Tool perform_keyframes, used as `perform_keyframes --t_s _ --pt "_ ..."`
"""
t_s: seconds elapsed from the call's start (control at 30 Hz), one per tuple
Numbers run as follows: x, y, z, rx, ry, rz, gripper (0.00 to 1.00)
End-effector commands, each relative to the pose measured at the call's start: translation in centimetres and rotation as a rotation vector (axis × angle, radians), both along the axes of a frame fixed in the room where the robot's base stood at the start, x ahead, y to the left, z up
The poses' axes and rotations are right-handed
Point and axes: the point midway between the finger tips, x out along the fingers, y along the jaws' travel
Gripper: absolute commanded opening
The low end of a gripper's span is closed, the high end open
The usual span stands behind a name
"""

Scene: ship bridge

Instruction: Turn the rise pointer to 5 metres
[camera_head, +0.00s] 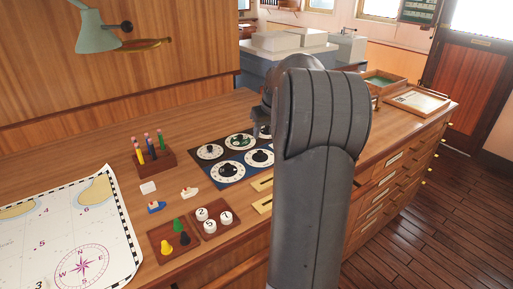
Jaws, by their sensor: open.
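A dark blue board (198,144) lies on the wooden chart table and bears several round white dials with black knobs or pointers. One dial (210,152) is at the left, one at the back (238,141), one at the front (231,170) and one at the right (260,158). Their markings are too small to read, so I cannot tell which is the rise dial or where its pointer stands. My gripper (262,130) is open over the back right part of the board, close to the dials. My grey arm hides much of it, and I cannot tell whether it touches a knob.
A chart (65,235) lies at the left. A pen rack (154,161), small ship models (156,207), a tray of coloured pawns (174,241) and a tray of numbered discs (211,224) stand nearby. Wooden trays (418,101) lie at the far right. A green lamp (97,33) hangs above.

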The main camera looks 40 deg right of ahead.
Motion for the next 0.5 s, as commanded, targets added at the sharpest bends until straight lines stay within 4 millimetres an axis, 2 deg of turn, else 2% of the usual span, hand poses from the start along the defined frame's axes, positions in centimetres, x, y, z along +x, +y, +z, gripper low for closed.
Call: perform_keyframes --t_s 0.1,0.27,0.5 --pt "0.2 -1.3 -0.6 0.005 -0.003 -0.004 0.43" --pt "0.7 -1.5 -1.9 0.007 -0.001 -0.004 0.43" --pt "2.4 -1.7 -6.1 0.006 -0.001 -0.004 0.43"
